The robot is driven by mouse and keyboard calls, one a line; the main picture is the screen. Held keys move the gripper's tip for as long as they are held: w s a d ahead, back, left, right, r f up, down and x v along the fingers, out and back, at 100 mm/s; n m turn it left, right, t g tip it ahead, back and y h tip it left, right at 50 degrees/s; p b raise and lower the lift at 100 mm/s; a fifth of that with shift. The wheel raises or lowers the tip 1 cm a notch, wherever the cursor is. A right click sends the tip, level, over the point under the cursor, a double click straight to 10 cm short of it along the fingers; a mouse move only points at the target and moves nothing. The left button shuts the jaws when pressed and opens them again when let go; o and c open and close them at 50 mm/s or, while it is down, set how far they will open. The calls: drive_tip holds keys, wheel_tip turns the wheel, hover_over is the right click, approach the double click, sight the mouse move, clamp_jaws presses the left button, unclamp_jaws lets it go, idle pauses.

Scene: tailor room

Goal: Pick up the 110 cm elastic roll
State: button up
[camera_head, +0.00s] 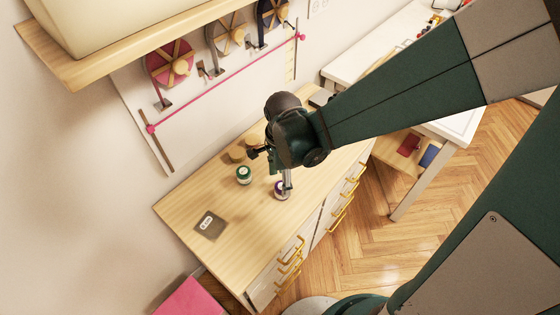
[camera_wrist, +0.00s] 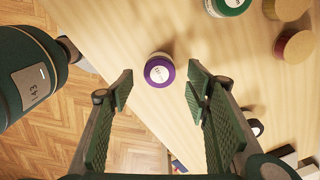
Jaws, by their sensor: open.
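A small purple roll (camera_wrist: 158,71) with a white labelled top stands on the wooden counter; it also shows below my gripper in the head view (camera_head: 279,195). A green roll (camera_head: 244,174) with a white top stands to its left, and in the wrist view it is at the top (camera_wrist: 228,5). The labels are too small to read, so I cannot tell which roll is 110 cm. My gripper (camera_wrist: 160,88) is open and empty. In the wrist view the purple roll appears between its fingertips, a little beyond them. The head view partly hides this roll behind my gripper.
Two tan wooden-topped pieces (camera_wrist: 294,46) stand near the green roll. A grey card (camera_head: 210,226) lies on the counter's (camera_head: 185,195) near left. The counter's front edge with gold handles is close to the purple roll. Larger spools (camera_head: 170,64) hang on the wall.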

drive_tip(key=shift+f, duration=0.45)
drive_tip(key=shift+f+b, duration=0.45)
drive_tip(key=shift+f, duration=2.1)
drive_tip(key=c, duration=1)
drive_tip(key=shift+r, duration=0.15)
drive_tip(key=shift+r+p, duration=0.8)
drive_tip(key=shift+r, duration=4.05)
